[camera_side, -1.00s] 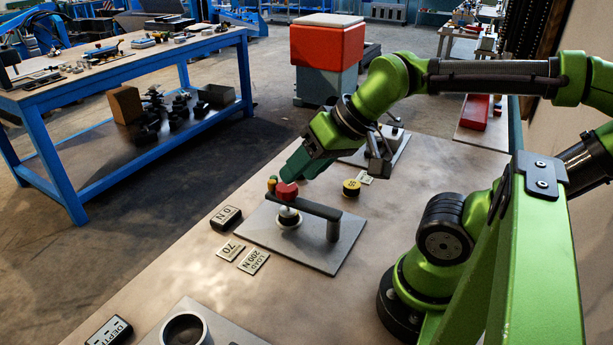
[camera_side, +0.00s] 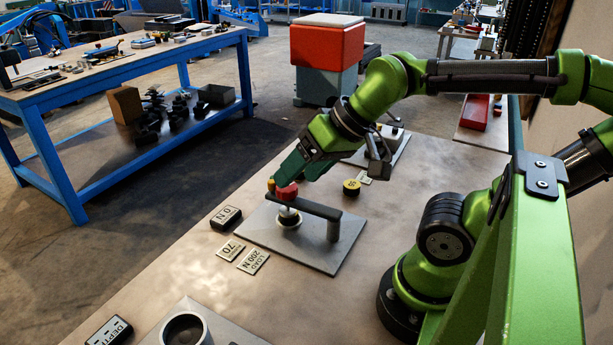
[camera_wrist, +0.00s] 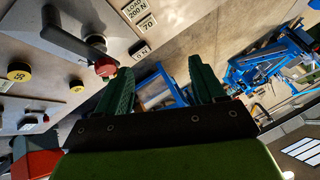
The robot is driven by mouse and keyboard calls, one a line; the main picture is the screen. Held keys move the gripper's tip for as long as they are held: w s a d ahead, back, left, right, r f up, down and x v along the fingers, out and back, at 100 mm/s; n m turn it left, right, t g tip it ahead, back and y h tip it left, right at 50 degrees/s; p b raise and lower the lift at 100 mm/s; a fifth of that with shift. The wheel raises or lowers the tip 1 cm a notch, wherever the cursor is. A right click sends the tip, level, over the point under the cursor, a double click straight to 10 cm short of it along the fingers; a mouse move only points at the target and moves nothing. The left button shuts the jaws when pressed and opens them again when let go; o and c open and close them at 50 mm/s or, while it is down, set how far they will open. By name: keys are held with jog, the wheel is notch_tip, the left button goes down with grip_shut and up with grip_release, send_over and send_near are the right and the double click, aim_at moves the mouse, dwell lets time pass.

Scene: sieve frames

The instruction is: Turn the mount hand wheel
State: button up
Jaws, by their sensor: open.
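I cannot tell whether this knob is the mount hand wheel; no plainly wheel-shaped part shows. My gripper (camera_side: 283,178), with teal fingers, is just above and behind the knob in the side view and hides part of it. In the wrist view my gripper (camera_wrist: 160,84) has its fingers spread with nothing between them. The red knob (camera_wrist: 105,66) appears there left of the left finger, outside the gap.
A "0 N" readout (camera_side: 226,217) and tags "70" (camera_side: 230,250) and "LOAD 200 N" (camera_side: 253,261) lie left of the plate. A yellow-topped round piece (camera_side: 351,187) stands behind it. A cup-like fixture (camera_side: 185,330) is at the front.

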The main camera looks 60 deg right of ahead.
jog(key=shift+o, duration=0.6)
jog(key=shift+w+a+f+g+y, duration=0.3)
jog(key=shift+a+f+g, duration=0.1)
jog(key=shift+f, duration=0.25)
jog(key=w+d+r+n+t+h, duration=0.1)
jog(key=w+d+n+t+h, duration=0.1)
jog(key=w+d+n, duration=0.5)
jog(key=w+d+r+t+h, duration=0.1)
jog(key=w+d+t+h, duration=0.3)
jog(key=w, duration=0.7)
jog(key=w+r+n+t+y, duration=0.1)
jog(key=w+r+n+y, duration=0.3)
jog(key=w+n, duration=0.7)
jog(key=n+g, duration=1.3)
jog(key=n, duration=1)
send_near(289, 187)
jog(key=shift+h, duration=0.4)
jog(key=f, duration=0.8)
jog(key=shift+w+a+f, duration=0.15)
jog(key=shift+a+f, duration=0.15)
jog(key=shift+f, duration=0.05)
